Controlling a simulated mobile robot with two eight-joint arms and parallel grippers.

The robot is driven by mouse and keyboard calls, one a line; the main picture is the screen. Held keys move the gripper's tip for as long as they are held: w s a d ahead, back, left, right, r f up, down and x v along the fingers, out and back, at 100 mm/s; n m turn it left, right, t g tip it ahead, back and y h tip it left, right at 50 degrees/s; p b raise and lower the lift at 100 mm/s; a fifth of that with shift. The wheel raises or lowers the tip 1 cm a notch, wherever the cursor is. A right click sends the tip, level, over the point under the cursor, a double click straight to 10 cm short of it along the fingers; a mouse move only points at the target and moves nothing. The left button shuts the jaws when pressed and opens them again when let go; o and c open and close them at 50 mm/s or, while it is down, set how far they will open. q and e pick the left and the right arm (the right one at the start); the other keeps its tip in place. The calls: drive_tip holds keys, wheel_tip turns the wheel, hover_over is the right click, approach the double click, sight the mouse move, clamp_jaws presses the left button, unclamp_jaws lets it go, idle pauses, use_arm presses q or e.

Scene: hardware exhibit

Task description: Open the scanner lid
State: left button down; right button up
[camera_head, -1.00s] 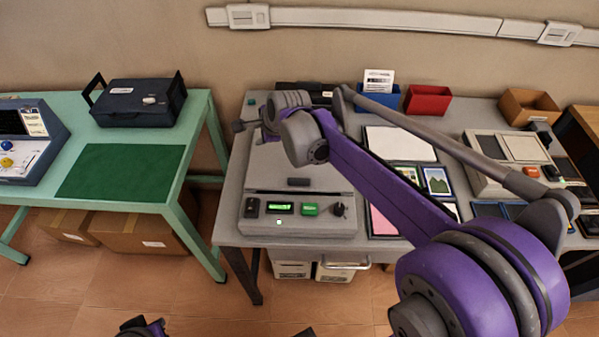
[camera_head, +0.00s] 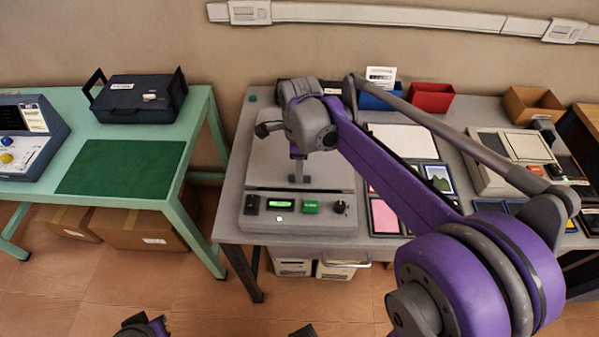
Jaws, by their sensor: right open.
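The scanner (camera_head: 260,222) is a grey box at the left end of the grey table. Its lid (camera_head: 262,165) lies flat and closed, with a small dark handle (camera_head: 300,180) at its front edge. The front panel has a lit green display, a green button and a dark knob. My right gripper (camera_head: 282,145) is open above the lid. One finger points down close behind the handle; whether it touches cannot be told. The other finger is farther left over the lid. The wrist hides part of the lid's back right.
Right of the scanner lie framed pictures and colour cards (camera_head: 384,217). Blue and red bins (camera_head: 431,97) stand behind, and another grey device (camera_head: 490,165) is farther right. A green table (camera_head: 200,120) with a dark case (camera_head: 139,100) stands left, across a gap.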

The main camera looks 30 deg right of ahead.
drive_tip(key=shift+f, duration=1.1)
clamp_jaws()
idle(0.7)
